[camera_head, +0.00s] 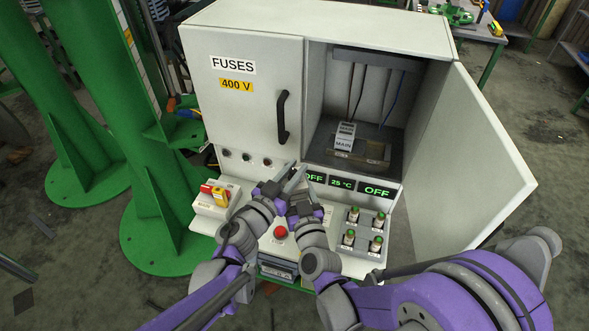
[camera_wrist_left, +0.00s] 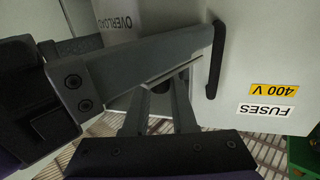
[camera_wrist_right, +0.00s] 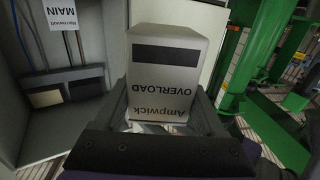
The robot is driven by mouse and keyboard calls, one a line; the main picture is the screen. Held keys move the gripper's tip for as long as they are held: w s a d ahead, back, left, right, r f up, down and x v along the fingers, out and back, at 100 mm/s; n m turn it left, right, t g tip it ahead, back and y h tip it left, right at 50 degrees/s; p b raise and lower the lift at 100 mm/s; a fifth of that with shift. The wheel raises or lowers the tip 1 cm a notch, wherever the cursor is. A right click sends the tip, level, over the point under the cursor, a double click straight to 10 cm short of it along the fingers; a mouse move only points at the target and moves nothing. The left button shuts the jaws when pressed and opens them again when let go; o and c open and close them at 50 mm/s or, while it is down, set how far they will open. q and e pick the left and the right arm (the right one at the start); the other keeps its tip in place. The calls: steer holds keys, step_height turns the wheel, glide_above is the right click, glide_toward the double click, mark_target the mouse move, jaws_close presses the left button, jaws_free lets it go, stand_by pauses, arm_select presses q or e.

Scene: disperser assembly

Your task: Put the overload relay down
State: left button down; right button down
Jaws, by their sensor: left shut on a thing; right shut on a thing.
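The overload relay (camera_wrist_right: 168,75) is a pale grey box with a dark strip and the words "Ampwick OVERLOAD". In the right wrist view it sits between the fingers of my right gripper (camera_wrist_right: 165,110), which is shut on it. Part of it, with "OVERLOAD", shows in the left wrist view (camera_wrist_left: 120,25) behind a right gripper finger. My left gripper (camera_wrist_left: 160,90) is shut at the relay's edge; its contact is partly hidden. In the head view, my left gripper (camera_head: 283,178) and right gripper (camera_head: 302,198) are close together before the fuse door, and the relay is hard to make out.
The fuse door (camera_head: 240,125) is closed, with a black handle (camera_head: 282,118) close by. The right compartment stands open, its door (camera_head: 465,165) swung out, with a MAIN unit (camera_head: 345,138) inside. A red button (camera_head: 280,232) and green-topped fuses (camera_head: 352,214) are on the sloped panel.

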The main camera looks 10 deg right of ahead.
steer(key=shift+w+a, duration=0.1)
jaws_free()
